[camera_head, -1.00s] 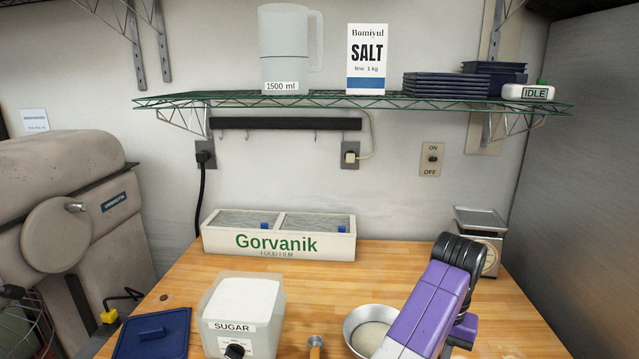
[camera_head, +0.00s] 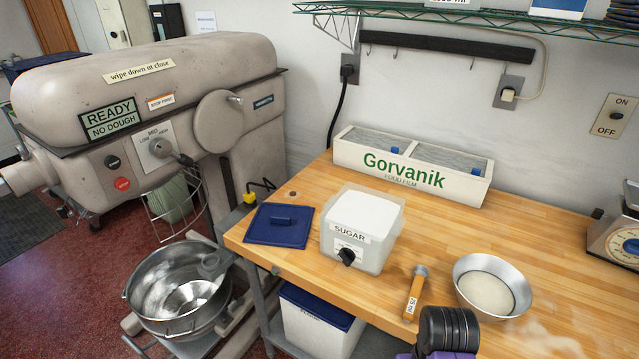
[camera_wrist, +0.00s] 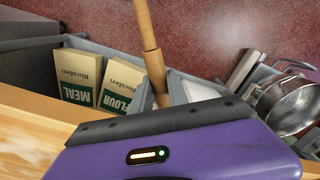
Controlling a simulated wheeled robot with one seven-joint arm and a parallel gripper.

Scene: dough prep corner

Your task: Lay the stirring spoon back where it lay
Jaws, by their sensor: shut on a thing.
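The stirring spoon (camera_wrist: 148,40) shows in the wrist view as a long, pale wooden shaft. It runs up from behind the dark front edge of my gripper (camera_wrist: 160,102) to the top of the picture. Red floor shows behind the upper shaft, beyond the table edge. In the head view only my black and purple arm parts show at the bottom, and neither the gripper nor the spoon is visible.
On the wooden table (camera_head: 300,250) are a sugar tub (camera_head: 345,262), blue lid (camera_head: 280,222), wooden-handled tool (camera_head: 414,293), metal bowl (camera_head: 461,291) and film box (camera_head: 400,190). A mixer (camera_head: 150,90) with steel bowl (camera_head: 135,310) stands left.

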